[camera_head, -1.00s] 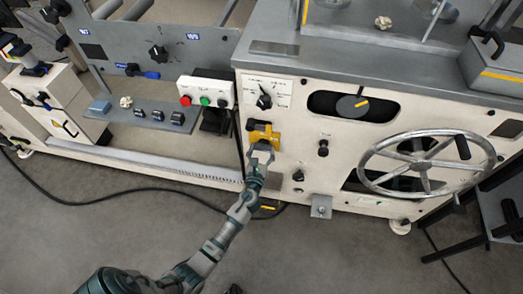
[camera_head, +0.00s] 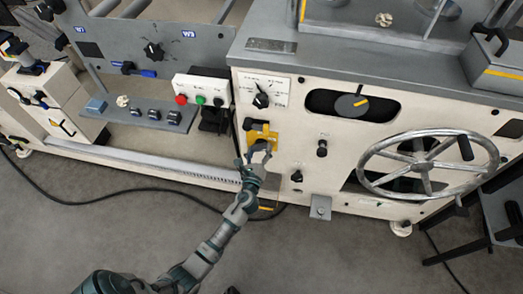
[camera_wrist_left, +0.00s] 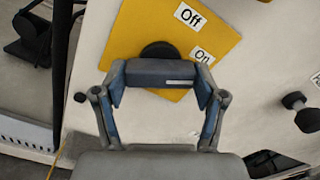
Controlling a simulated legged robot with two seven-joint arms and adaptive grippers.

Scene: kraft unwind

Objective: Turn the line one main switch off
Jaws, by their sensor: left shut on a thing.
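The main switch is a dark grey bar handle (camera_wrist_left: 160,72) on a round black base (camera_wrist_left: 160,51), mounted on a yellow plate (camera_wrist_left: 140,25). The plate carries an Off label (camera_wrist_left: 188,15) and, below it, an On label (camera_wrist_left: 201,55). A white mark sits toward the handle's right end, below the On label. My left gripper (camera_wrist_left: 160,84) is shut on the handle, one finger at each end. In the head view the yellow plate (camera_head: 262,133) shows on the cream machine front, with my left gripper (camera_head: 257,154) at its lower part, hiding the handle. My right gripper is out of view.
A black rotary selector (camera_head: 261,100) is above the yellow plate. Black knobs (camera_head: 321,149) and a large handwheel (camera_head: 428,165) are to the right. A box with red and green buttons (camera_head: 201,90) is to the left. A cable (camera_head: 90,198) lies on the floor.

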